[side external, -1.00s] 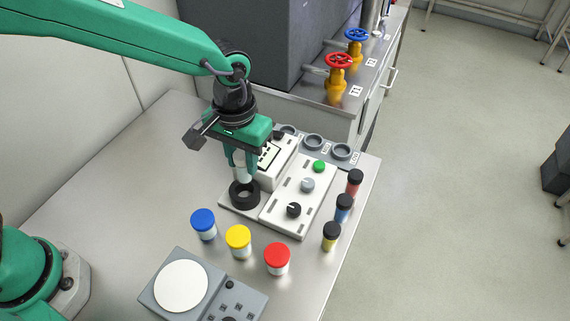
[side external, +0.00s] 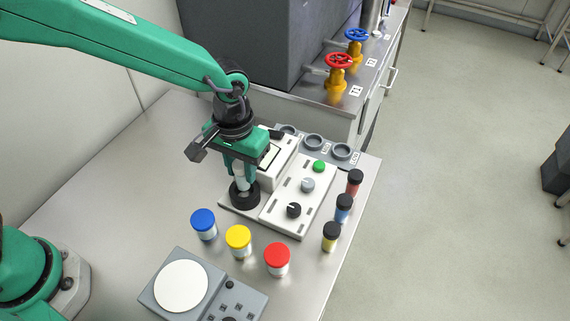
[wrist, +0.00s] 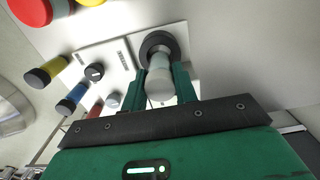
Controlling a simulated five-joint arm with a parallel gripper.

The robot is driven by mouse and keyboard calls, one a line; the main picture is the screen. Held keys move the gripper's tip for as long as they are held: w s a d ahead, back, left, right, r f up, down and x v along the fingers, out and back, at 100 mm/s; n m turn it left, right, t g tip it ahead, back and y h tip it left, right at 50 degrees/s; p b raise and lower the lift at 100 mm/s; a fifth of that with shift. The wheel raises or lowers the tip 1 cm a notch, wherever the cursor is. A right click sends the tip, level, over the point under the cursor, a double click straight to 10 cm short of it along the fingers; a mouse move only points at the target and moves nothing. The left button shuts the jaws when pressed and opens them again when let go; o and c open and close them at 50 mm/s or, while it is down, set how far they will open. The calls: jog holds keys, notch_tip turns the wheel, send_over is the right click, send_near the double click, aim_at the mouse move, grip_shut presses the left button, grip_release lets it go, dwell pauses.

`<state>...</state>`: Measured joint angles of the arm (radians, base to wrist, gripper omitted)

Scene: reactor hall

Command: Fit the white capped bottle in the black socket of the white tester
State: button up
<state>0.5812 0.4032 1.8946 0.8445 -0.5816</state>
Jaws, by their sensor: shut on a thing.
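The white capped bottle (side external: 240,181) is upright between the fingers of my gripper (side external: 241,170). My gripper is shut on it, and the fingers hide its upper part. In the wrist view the bottle (wrist: 160,82) shows between the green fingers (wrist: 160,92). The black socket (side external: 244,197) is a round ring on the white tester (side external: 294,195), at its left end. The bottle's lower end is at the mouth of the socket (wrist: 149,37); I cannot tell how deep it sits.
Blue (side external: 203,223), yellow (side external: 238,239) and red-capped (side external: 277,257) jars stand in front of the tester. Black-capped vials (side external: 343,209) stand to its right. A grey device with a round white plate (side external: 181,286) is at the front. The table left of the socket is clear.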

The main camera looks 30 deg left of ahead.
jog(key=shift+f, duration=1.1)
jog(key=shift+f, duration=0.9)
dwell(2.1)
jog(key=o, duration=1.5)
jog(key=shift+o, duration=0.2)
jog(key=shift+r, duration=0.15)
jog(key=shift+r, duration=3.4)
